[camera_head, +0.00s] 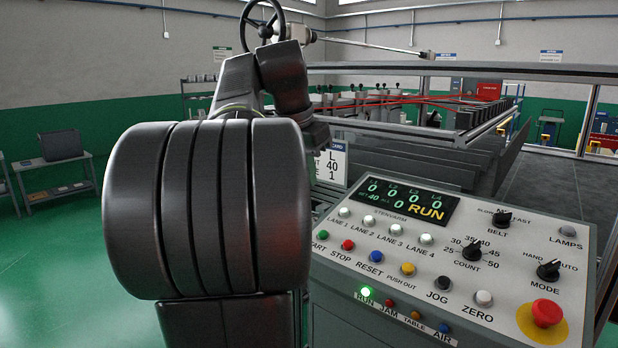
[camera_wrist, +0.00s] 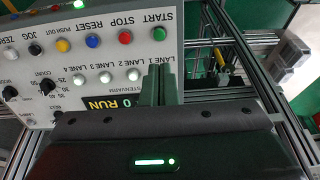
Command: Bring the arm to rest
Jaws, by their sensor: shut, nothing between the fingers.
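My arm (camera_head: 208,210) fills the left-centre of the head view as large dark links, bent upward and hiding what is behind it. My gripper (camera_wrist: 158,75) shows in the wrist view as two narrow fingers close together, shut and empty. The fingers appear in front of the control panel (camera_wrist: 100,50), near its lane buttons. I cannot tell the exact gap to the panel. In the head view the fingers are not clearly visible.
The control panel (camera_head: 450,270) stands right of my arm. Its display (camera_head: 408,200) reads RUN, and a green lamp is lit. A red stop button (camera_head: 541,320) is at its lower right. Machine rails (camera_head: 450,130) lie behind. Green floor (camera_head: 60,270) is free at left.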

